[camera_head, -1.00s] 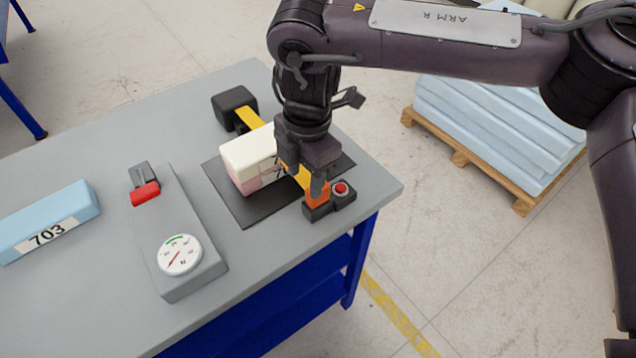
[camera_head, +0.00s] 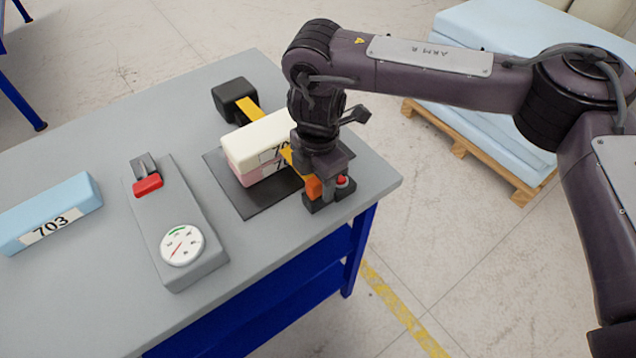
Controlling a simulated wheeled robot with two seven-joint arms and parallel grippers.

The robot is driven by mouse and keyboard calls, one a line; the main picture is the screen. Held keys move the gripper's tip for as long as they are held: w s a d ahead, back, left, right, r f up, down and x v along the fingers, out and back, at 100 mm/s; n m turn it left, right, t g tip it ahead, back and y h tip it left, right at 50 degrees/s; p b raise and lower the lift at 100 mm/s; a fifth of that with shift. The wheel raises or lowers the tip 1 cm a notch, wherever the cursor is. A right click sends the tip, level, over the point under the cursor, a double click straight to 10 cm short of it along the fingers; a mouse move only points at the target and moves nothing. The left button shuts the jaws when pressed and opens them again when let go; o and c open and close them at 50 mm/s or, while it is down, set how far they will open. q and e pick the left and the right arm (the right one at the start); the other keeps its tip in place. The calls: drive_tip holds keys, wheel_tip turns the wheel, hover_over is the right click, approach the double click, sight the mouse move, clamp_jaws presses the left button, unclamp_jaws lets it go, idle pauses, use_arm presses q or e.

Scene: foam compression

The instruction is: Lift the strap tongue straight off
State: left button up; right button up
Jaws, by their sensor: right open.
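The yellow strap (camera_head: 247,108) runs from a black block (camera_head: 233,99) at the back across the stacked foam blocks. Its orange tongue (camera_head: 313,187) is at the black buckle (camera_head: 318,207), which has a red button (camera_head: 342,181). The cream foam block (camera_head: 258,138) lies on the pink one (camera_head: 262,172). My right gripper (camera_head: 321,192) points down at the tongue and buckle, open, with a finger beside the tongue. The gripper hides part of the strap and tongue; I cannot tell whether the fingers touch the tongue. My left gripper is not in view.
The foam stands on a dark mat (camera_head: 243,205) on the grey table (camera_head: 95,308). A grey gauge unit (camera_head: 196,265) with a red handle (camera_head: 148,186) stands left of it. A blue foam block marked 703 (camera_head: 70,199) lies far left.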

drive_tip(key=shift+c, duration=0.5)
clamp_jaws()
